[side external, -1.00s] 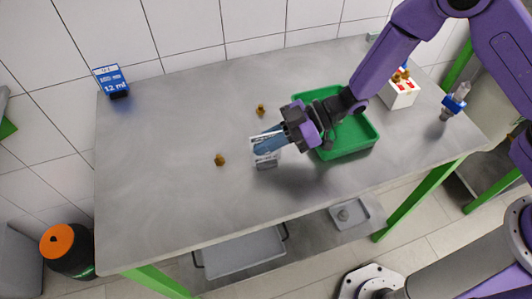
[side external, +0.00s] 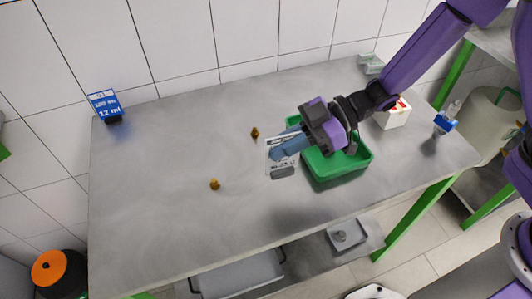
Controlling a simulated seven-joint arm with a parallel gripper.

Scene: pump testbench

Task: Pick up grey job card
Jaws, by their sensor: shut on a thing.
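The grey job card (side external: 274,156) is a small white-and-grey printed card with a grey block along its lower edge. My gripper (side external: 287,147) is shut on it, with its blue fingers across the card's upper part. The card is upright and appears to hang above the table, left of the green tray. The fingers hide part of its face, and the print is too small to read.
The green tray (side external: 347,171) lies partly under my gripper. Two small brass fittings (side external: 214,184) (side external: 255,132) lie on the grey table (side external: 160,220). A blue sign (side external: 104,106) stands back left; a white box (side external: 394,117) and blue-and-clear part (side external: 445,121) are right.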

